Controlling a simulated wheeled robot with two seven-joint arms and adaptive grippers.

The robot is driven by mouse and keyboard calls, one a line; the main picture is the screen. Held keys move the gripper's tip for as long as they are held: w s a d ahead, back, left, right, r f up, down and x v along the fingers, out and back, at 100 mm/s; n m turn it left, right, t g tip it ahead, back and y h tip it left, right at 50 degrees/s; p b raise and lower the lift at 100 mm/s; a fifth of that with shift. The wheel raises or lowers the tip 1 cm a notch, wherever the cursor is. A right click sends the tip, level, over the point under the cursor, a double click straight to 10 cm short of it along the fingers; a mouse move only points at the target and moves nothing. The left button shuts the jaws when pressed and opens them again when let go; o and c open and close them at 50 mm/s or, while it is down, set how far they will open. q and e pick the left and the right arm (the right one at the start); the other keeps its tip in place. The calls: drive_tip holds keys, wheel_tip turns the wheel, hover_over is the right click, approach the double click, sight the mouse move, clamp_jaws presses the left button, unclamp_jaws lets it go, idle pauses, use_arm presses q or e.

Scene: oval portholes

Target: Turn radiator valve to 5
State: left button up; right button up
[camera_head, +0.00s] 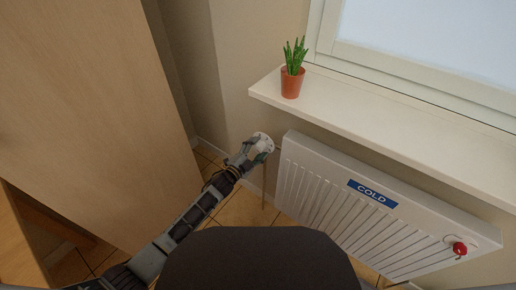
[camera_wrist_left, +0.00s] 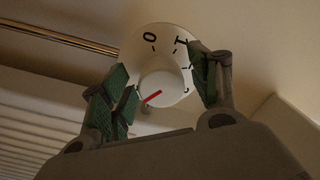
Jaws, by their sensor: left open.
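The radiator valve (camera_head: 264,141) is a white dial at the left end of the radiator (camera_head: 345,205). In the left wrist view the dial (camera_wrist_left: 157,45) shows a black O at its top and further black marks down its right side. Its round white knob (camera_wrist_left: 165,80) carries a short red line slanting from lower left to upper right. I cannot make out a 5. My left gripper (camera_head: 254,150) is at the valve, open, with its green-padded fingers (camera_wrist_left: 163,88) on either side of the knob. Whether they touch it is unclear. My right gripper is out of view.
A blue COLD sign (camera_head: 373,193) and a red knob (camera_head: 460,249) are on the radiator. A potted plant (camera_head: 291,83) stands on the windowsill (camera_head: 370,112) above. A large wooden panel (camera_head: 90,110) stands at left. A thin pipe (camera_head: 263,187) runs down below the valve.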

use_arm(q)
drive_tip(key=v, duration=0.6)
drive_tip(key=shift+s+a, duration=0.25)
drive_tip(key=shift+s, duration=0.05)
drive_tip(key=shift+f, duration=0.1)
idle(0.5)
drive_tip(key=s+a+f+n+g+y, duration=0.2)
drive_tip(key=s+a+f+n+y, duration=0.25)
drive_tip(key=f, duration=0.35)
drive_tip(key=s+a+f+n+g+y, duration=0.35)
drive_tip(key=a+f+n, duration=0.2)
drive_tip(key=f, duration=0.35)
drive_tip(key=s+a+f+n+g, duration=0.2)
drive_tip(key=s+f, duration=0.1)
drive_tip(key=s, duration=0.4)
drive_tip(key=s+a+f+n+g+y, duration=0.1)
drive_tip(key=s+f, duration=0.3)
drive_tip(key=s, duration=0.4)
drive_tip(key=s+a+f+n+g+y+p, duration=0.1)
drive_tip(key=s+a+f+n+g, duration=0.1)
drive_tip(key=s, duration=0.5)
drive_tip(key=shift+s+a+f+n+g, duration=0.2)
drive_tip(key=shift+a+f+n+g, duration=0.25)
drive_tip(key=shift+f+g, duration=0.5)
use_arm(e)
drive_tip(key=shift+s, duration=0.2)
